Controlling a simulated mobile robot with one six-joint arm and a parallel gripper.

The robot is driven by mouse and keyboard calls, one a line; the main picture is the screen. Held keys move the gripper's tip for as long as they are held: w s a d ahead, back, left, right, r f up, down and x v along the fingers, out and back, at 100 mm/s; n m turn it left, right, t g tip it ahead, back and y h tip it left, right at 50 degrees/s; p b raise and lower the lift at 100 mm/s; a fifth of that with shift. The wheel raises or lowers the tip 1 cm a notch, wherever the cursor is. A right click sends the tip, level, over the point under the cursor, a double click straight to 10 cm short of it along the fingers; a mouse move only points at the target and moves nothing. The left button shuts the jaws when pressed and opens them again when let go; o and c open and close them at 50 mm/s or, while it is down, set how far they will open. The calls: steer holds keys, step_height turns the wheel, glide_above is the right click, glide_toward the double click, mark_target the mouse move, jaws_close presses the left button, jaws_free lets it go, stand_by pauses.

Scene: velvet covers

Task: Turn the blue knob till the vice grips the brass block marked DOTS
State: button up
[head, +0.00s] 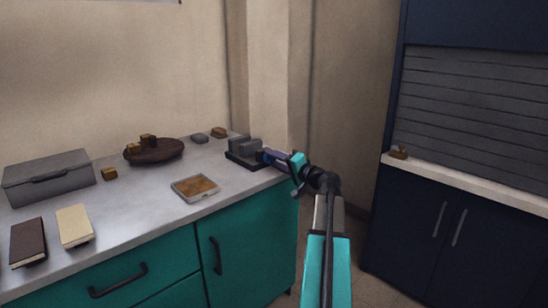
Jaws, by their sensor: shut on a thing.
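The small grey vice (242,146) stands on a dark base at the right end of the light counter. My gripper (279,158) reaches the vice's right side and is shut on the blue knob (268,156), which is partly hidden by the fingers. A small dark brownish shape shows at the vice near the knob; I cannot tell whether it is a brass block or whether the jaws touch it. Brass blocks (147,140) lie on a dark oval dish, and another brass block (109,174) sits on the counter. No DOTS marking is readable.
The counter also holds a grey lidded box (48,177), a dark book (28,243), a cream book (75,226), the dark dish (160,153) and a shallow tray (195,196). A wall corner stands behind the vice. A navy cabinet (430,225) is at right.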

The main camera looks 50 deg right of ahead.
steer(key=shift+m, duration=0.3)
steer(key=o, duration=1.1)
steer(key=shift+c, duration=0.2)
